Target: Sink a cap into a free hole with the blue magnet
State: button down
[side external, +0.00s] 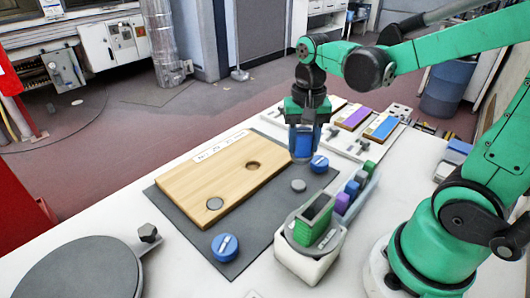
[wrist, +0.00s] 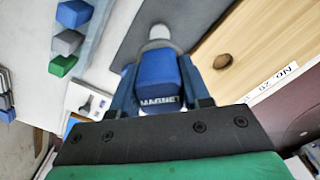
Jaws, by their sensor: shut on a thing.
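My gripper (side external: 303,148) is shut on the blue magnet (wrist: 158,80), which is labelled MAGNET in the wrist view. A loose grey cap (side external: 298,185) lies on the dark mat (side external: 258,232), apart from the magnet in the side view; in the wrist view a pale round top (wrist: 160,32) shows just beyond the magnet. The board has an empty hole (side external: 253,166), also in the wrist view (wrist: 222,61), and a second hole filled by a grey disc (side external: 215,204).
A green box (side external: 312,222) on a white stand and a tray of coloured blocks (side external: 345,200) stand to the right. A dark turntable (side external: 80,268) is at lower left.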

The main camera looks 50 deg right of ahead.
jog(key=shift+f, duration=3)
jog(key=shift+f, duration=0.4)
jog(key=shift+r, duration=2.45)
jog(key=shift+r, duration=0.1)
jog(key=w+a+r, duration=0.1)
jog(key=w+r, duration=0.1)
jog(key=w, duration=0.4)
jog(key=w+a+r, duration=0.2)
jog(key=w, duration=0.3)
jog(key=shift+d+f, duration=0.2)
jog(key=shift+f, duration=3.2)
jog(key=shift+f, duration=0.15)
